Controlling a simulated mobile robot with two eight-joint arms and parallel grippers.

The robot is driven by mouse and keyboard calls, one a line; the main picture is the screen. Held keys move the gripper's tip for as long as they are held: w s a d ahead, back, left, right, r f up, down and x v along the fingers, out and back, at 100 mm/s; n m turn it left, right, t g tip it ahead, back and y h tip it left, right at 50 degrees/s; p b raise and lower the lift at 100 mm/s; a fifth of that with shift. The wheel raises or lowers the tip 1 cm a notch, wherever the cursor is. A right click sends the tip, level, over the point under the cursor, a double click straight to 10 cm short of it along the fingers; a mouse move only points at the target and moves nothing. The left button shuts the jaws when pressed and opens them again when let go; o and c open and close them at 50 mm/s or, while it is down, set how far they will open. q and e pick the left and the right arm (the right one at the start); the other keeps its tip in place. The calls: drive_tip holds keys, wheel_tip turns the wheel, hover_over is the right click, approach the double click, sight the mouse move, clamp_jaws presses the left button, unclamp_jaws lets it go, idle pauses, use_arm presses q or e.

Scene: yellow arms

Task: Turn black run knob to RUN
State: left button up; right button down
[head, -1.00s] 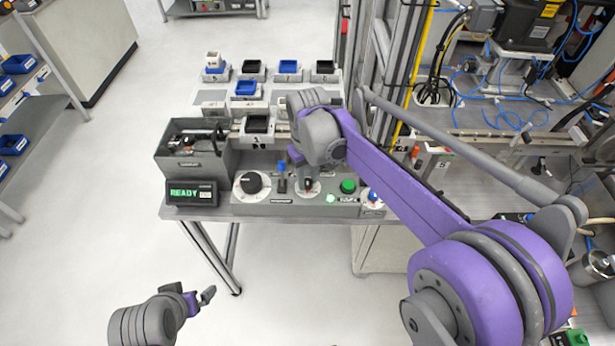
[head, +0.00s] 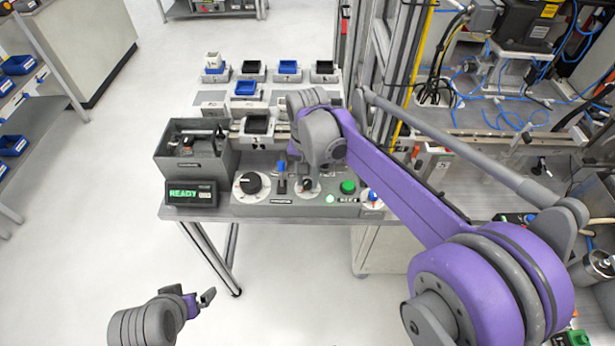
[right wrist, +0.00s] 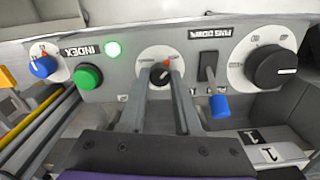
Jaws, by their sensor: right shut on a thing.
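A small black knob (right wrist: 160,73) sits on a round white dial with a red-orange mark in the right wrist view. My right gripper (right wrist: 162,84) has its two grey fingers on either side of this knob and is shut on it. In the head view the dial (head: 308,188) shows below my right wrist, which hides part of the knob. The dial lettering is too small to read. My left gripper (head: 200,300) hangs over the floor at lower left, away from the panel; its finger gap is unclear.
A larger black knob (head: 252,184) and a blue-tipped lever (head: 281,176) are left of the dial. A green button (head: 348,186), lit green lamp (head: 330,199) and blue knob (head: 373,195) are right. A display (head: 190,193) reads READY. Small trays stand behind.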

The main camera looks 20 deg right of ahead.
sight(308, 182)
idle(0.4)
drive_tip(key=c, duration=0.6)
unclamp_jaws()
wheel_tip(308, 182, up, 11)
drive_tip(key=shift+p, duration=0.35)
drive_tip(key=shift+f, duration=0.1)
